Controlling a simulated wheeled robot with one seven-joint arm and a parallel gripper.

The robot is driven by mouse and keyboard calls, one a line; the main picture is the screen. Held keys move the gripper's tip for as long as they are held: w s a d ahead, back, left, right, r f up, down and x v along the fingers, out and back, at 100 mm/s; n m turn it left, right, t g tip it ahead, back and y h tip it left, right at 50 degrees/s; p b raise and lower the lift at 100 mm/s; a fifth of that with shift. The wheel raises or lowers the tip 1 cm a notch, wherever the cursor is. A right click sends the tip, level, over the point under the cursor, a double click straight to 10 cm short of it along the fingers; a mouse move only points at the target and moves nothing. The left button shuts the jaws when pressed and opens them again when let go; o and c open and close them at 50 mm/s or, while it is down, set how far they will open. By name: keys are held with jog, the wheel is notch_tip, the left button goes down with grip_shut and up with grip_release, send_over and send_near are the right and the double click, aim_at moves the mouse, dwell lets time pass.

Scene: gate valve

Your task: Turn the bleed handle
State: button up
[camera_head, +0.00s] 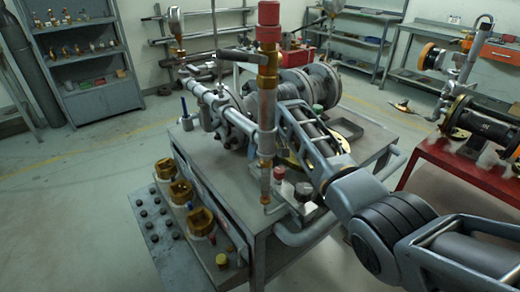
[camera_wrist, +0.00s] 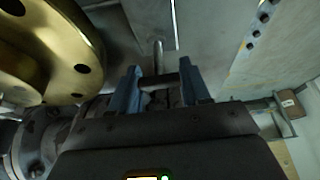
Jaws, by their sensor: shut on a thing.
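In the wrist view, my gripper (camera_wrist: 160,74) has its two blue fingers on either side of a short dark bar, which I take to be the bleed handle (camera_wrist: 158,80). The bar spans the gap between the fingers, and a thin grey rod (camera_wrist: 158,54) stands out beyond it. The fingers are shut on it. In the head view, my arm reaches from the lower right to the valve assembly (camera_head: 305,84) on the grey bench. My fingertips and the handle cannot be made out there, among the pipework and the upright pipe with the red top (camera_head: 268,14).
A brass flange (camera_wrist: 52,52) is close on the left of my gripper in the wrist view. The grey bench (camera_head: 330,196) has brass fittings (camera_head: 182,192) along its left side. A red bench (camera_head: 450,172) with another valve stands at right. Open floor (camera_head: 60,230) lies at left.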

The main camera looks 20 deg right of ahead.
jog(key=o, duration=1.1)
jog(key=shift+c, duration=0.2)
jog(key=shift+r, duration=0.1)
jog(key=a+v, duration=0.1)
jog(key=v, duration=0.6)
jog(key=shift+d+r, duration=0.3)
jog(key=shift+d, duration=0.25)
jog(key=shift+s, duration=0.15)
